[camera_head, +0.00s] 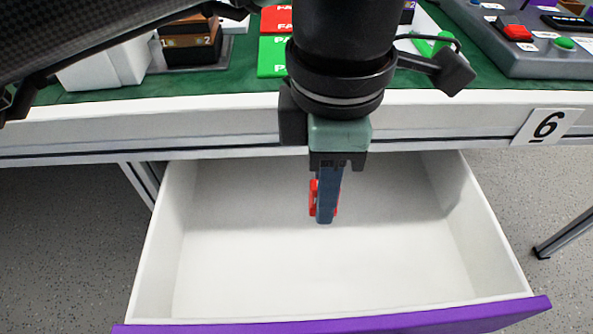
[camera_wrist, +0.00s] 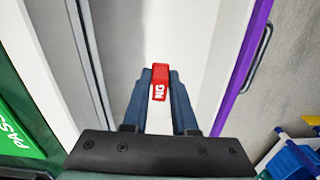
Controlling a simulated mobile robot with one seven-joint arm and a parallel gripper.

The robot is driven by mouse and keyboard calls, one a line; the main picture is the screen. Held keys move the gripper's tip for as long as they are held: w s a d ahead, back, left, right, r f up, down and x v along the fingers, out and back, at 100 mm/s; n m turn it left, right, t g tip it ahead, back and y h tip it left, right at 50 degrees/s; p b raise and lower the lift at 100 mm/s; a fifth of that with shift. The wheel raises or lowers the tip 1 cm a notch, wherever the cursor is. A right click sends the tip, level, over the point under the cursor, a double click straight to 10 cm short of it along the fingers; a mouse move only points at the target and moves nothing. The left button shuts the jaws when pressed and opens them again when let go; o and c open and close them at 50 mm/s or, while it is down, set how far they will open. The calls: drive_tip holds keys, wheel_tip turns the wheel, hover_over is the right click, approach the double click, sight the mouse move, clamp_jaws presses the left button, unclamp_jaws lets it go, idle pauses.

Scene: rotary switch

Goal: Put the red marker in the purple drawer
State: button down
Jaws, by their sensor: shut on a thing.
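The purple drawer (camera_head: 340,322) is pulled open, with a white, empty interior and a purple front. Its purple front edge (camera_wrist: 241,70) also shows in the wrist view. My gripper (camera_head: 324,215) is over the inside of the drawer and points down. In the wrist view my gripper (camera_wrist: 160,85) is shut on the red marker (camera_wrist: 160,82), a small red block with white letters "NG". The marker (camera_head: 313,198) shows partly behind the fingers in the head view. It appears held above the drawer floor, but the exact height is hard to tell.
A table with a green top (camera_head: 110,94) and a white front edge stands behind the drawer, with a "6" label (camera_head: 547,126). Red and green blocks (camera_head: 272,57) and a grey button panel (camera_head: 530,50) are on it. Blue and yellow bins (camera_wrist: 292,160) are at the wrist view's lower right.

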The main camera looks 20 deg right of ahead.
sight(322, 255)
drive_tip(key=shift+s+d+f+b, duration=0.2)
drive_tip(key=shift+s+f+b, duration=0.2)
drive_tip(key=shift+f+n+b, duration=0.3)
drive_tip(key=shift+f, duration=0.05)
wheel_tip(322, 255, down, 9)
drive_tip(key=b, duration=0.5)
drive_tip(key=shift+f+b, duration=0.2)
drive_tip(key=shift+b, duration=0.1)
drive_tip(key=c, duration=0.7)
unclamp_jaws()
